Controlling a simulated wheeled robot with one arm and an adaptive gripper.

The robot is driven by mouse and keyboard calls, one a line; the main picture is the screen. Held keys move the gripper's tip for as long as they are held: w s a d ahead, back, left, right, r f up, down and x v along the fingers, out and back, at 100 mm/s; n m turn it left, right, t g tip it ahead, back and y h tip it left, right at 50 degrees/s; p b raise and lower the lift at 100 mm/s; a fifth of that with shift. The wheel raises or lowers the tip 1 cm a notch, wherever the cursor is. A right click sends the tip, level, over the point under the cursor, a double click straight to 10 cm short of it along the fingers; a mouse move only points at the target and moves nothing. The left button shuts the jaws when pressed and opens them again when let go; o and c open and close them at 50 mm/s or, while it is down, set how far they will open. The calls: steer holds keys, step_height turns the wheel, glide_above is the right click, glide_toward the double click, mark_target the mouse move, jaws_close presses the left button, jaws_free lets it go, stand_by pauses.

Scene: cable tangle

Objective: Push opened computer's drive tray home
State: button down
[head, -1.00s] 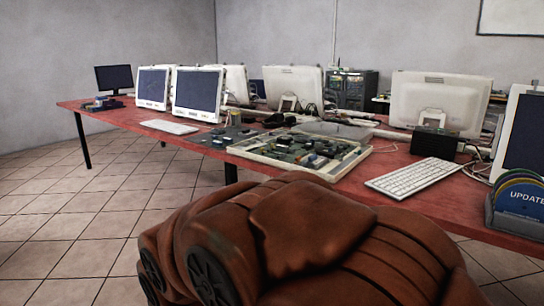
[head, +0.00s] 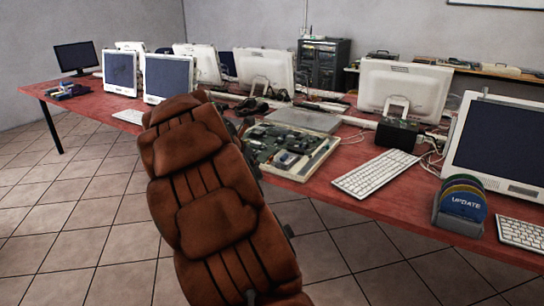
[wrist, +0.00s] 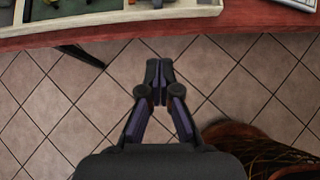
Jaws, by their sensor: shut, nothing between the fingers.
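The opened computer (head: 312,166) lies flat near the table's front edge in the head view, a shallow cream case with boards and parts showing. Its cream rim (wrist: 110,17) also shows at the top left of the wrist view. I cannot pick out the drive tray or tell how far it sticks out. My gripper (wrist: 157,68) is shut and empty in the wrist view. It appears over the tiled floor, just off the table's edge and apart from the case.
A brown leather chair (head: 215,200) stands large before the table; brown leather (wrist: 265,140) also shows close to my gripper's right. The red table (head: 350,190) holds a keyboard (head: 375,173), a black box (head: 397,133), a disc holder (head: 460,205) and several monitors. Floor right of the chair is clear.

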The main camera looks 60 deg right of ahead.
steer(key=b, duration=0.2)
glide_toward(277, 167)
steer(key=x, duration=0.5)
steer(key=shift+a+f, duration=0.2)
steer(key=shift+f, duration=0.2)
steer(key=shift+w+d, duration=0.1)
steer(key=shift+d, duration=0.6)
